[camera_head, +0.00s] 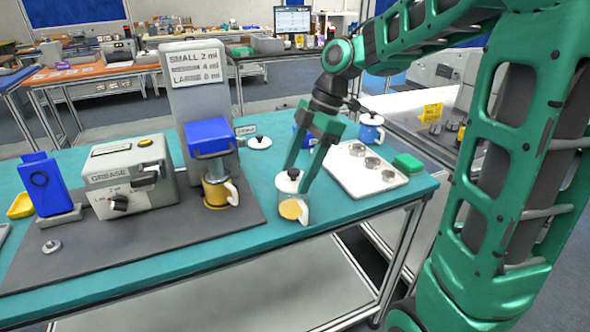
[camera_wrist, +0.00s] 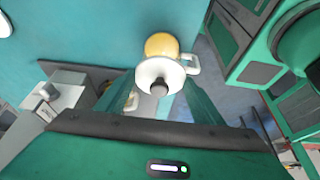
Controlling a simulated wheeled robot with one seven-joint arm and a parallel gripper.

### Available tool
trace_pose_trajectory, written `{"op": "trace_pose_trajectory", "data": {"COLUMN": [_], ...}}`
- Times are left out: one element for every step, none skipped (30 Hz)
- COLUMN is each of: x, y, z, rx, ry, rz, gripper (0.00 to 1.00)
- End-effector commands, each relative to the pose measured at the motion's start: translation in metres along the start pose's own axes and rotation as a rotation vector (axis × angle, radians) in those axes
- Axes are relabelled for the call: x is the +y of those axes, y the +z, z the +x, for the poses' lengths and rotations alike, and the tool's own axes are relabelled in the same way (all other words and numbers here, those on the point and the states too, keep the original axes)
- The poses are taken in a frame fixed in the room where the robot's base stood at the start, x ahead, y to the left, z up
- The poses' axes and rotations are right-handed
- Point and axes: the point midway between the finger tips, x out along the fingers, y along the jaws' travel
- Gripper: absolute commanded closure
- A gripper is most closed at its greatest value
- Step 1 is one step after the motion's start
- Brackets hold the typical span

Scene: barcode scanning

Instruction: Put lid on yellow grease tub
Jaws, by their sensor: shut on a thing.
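A pale tub with a side handle and yellow grease (camera_head: 291,210) stands near the front edge of the teal table. My gripper (camera_head: 297,180) is over it, shut on the dark knob of a white round lid (camera_head: 284,184).
A dispenser with a blue head (camera_head: 208,136) stands to the left, with a yellow mug (camera_head: 216,193) under it. Another white lid (camera_head: 259,143) lies behind. A white tray (camera_head: 345,179) with metal pieces and a green block (camera_head: 408,163) are right. A blue-and-white mug (camera_head: 370,133) stands behind the tray.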

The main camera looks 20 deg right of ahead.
Motion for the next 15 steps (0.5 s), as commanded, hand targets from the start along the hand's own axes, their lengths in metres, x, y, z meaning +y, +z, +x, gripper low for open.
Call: {"op": "trace_pose_trajectory", "data": {"x": [0.0,0.0,-0.0001,-0.0001,-0.0001,-0.0001,-0.0002,-0.0002,-0.0002,-0.0002,-0.0002,-0.0002,-0.0002,-0.0001,-0.0001], "y": [0.0002,0.0003,0.0005,0.0006,0.0008,0.0011,0.0013,0.0015,0.0018,0.0019,0.002,0.0021,0.0021,0.0021,0.0021], "z": [0.0003,0.0006,0.0011,0.0015,0.0019,0.0026,0.003,0.0035,0.0039,0.0042,0.0044,0.0045,0.0046,0.0045,0.0045], "rx": [0.0,0.0,0.0,0.0,0.0,0.0,0.0,0.0,0.0,0.0,0.0,0.0,0.0,0.0,0.0], "ry": [0.0,0.0,0.0,0.0,0.0,0.0,0.0,0.0,0.0,0.0,0.0,0.0,0.0,0.0,0.0], "rz": [0.0,0.0,0.0,0.0,0.0,0.0,0.0,0.0,0.0,0.0,0.001,0.001,0.001,0.001,0.001], "gripper": [0.6,0.6,0.6,0.6,0.6,0.6,0.6,0.6,0.6,0.6,0.6,0.6,0.6,0.6,0.6]}}
